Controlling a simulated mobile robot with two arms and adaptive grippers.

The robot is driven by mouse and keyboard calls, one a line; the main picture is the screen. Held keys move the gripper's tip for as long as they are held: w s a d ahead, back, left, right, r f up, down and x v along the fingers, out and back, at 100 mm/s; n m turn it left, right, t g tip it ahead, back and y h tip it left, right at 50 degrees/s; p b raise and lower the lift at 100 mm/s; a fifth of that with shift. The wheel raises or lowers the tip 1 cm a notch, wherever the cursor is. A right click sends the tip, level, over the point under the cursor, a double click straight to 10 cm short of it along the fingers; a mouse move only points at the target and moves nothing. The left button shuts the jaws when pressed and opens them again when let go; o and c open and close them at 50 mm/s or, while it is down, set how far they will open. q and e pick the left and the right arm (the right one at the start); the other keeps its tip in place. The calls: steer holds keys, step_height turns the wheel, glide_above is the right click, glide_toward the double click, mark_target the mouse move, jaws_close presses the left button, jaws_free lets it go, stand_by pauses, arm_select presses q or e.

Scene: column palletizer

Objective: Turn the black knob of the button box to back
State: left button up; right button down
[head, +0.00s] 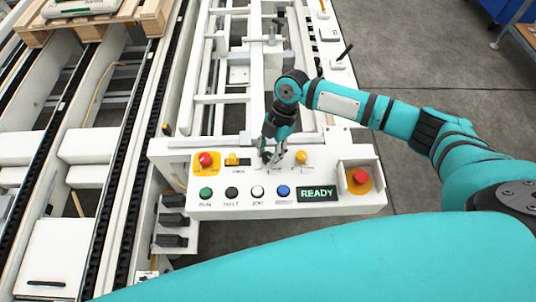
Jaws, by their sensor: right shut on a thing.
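The white button box (330,204) stands at the front end of the white frame, right of centre in the head view. My right gripper (270,158) points down onto the back row of its panel, between the orange switch (232,159) and the yellow-orange knob (301,157). It is shut on what appears to be the black knob. The fingers largely hide that knob, and I cannot tell which way it points. My left gripper is not in view.
The panel also has a red button (206,159) on yellow, green (206,192), black (232,193), white (257,192) and blue (283,191) buttons, and a green "READY" display (318,194). A red mushroom button (360,177) sits at right. Grey floor (430,60) is clear beyond.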

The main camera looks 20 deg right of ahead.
steer(key=shift+w+n, duration=0.1)
steer(key=shift+n, duration=0.5)
steer(key=shift+r+b, duration=0.1)
steer(key=shift+b, duration=0.2)
steer(key=c, duration=1)
jaws_free()
steer(key=v, duration=1.2)
steer(key=shift+w+a, duration=0.15)
steer(key=shift+w, duration=0.1)
